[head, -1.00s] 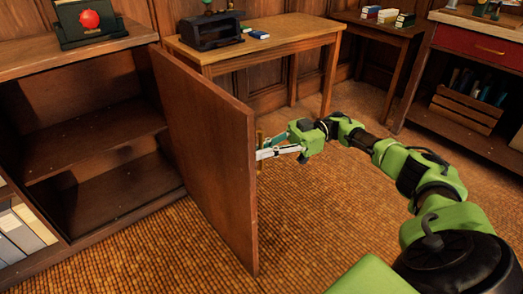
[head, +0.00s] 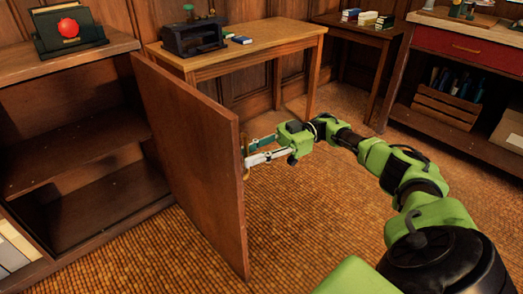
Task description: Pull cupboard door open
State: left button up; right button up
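The brown wooden cupboard door (head: 190,160) stands wide open, swung out from the cupboard (head: 85,148) at the left. Its shelves and inside are exposed. A brass handle (head: 246,152) shows at the door's right edge, on its far face, which is mostly hidden. My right gripper (head: 250,154) is at the handle, with its teal and white fingers spread apart and a gap between them. The fingertips are close to the handle, partly hidden by the door edge, and I cannot tell if they touch it. My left gripper is not in view.
A light wooden table (head: 270,47) with a dark machine (head: 193,38) stands behind the door. A darker table (head: 380,35) and a red-drawer bench (head: 465,45) stand at the back right. The woven floor (head: 330,210) is clear between door and my arm.

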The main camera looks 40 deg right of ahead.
jog(key=s+d, duration=0.1)
jog(key=d, duration=0.5)
dwell(0.7)
